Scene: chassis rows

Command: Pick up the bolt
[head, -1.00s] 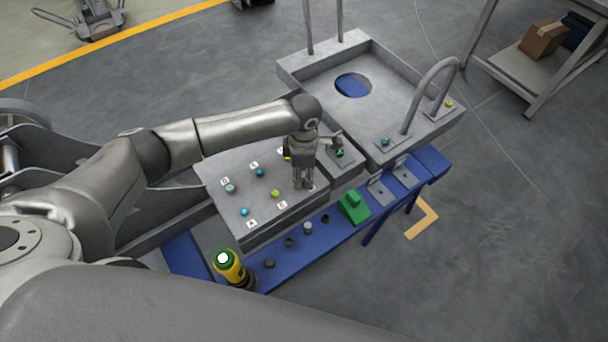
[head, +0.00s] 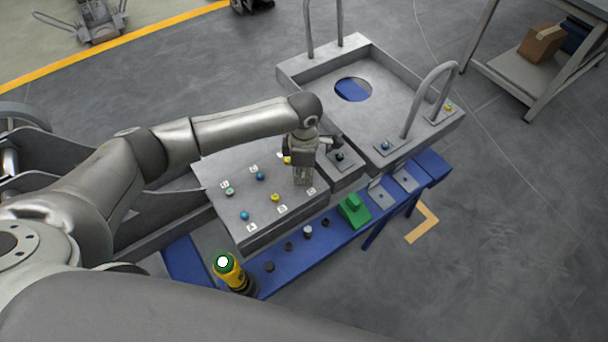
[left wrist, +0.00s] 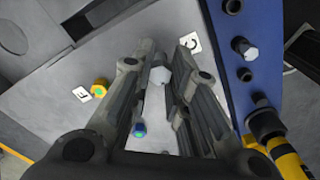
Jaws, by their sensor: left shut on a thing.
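My left gripper (head: 302,182) is low over the right part of the grey sloped panel (head: 230,170). In the left wrist view its two fingers (left wrist: 168,62) are shut on a pale grey hex-headed bolt (left wrist: 159,76), near a white tag marked C (left wrist: 192,43). The fingers hide part of the bolt, and I cannot tell whether it is clear of the panel. In the head view the gripper hides the bolt. My right gripper is not in view.
Several coloured bolts stay on the panel, including a yellow one (head: 276,198) and a blue one (head: 245,215). A blue rail (head: 330,235) in front carries dark sockets and a green block (head: 354,211). A yellow-black tool (head: 231,271) stands at its left. A grey tray (head: 400,110) lies behind.

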